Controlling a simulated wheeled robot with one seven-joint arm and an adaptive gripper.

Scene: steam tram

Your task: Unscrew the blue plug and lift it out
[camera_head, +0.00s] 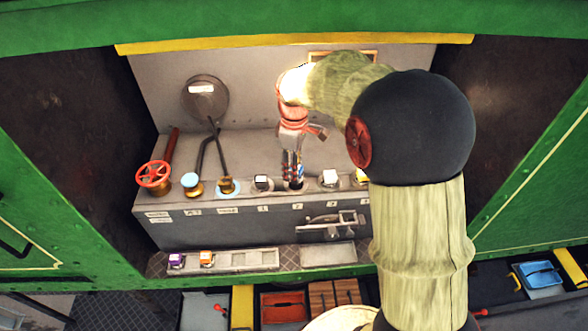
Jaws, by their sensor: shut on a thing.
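The fingers hide most of the plug. I cannot tell whether it is still seated in its hole or raised. White-topped plugs stand on either side, one to the left (262,182) and one to the right (330,179). A yellowish one (361,175) is partly behind my arm.
A red handwheel (153,174), a light-blue-topped lever (190,181) and a brass-based lever (227,185) stand at the bench's left. A slotted tray (265,258) below holds a purple piece (176,260) and an orange piece (206,257). A latch (335,222) sits on the bench front.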

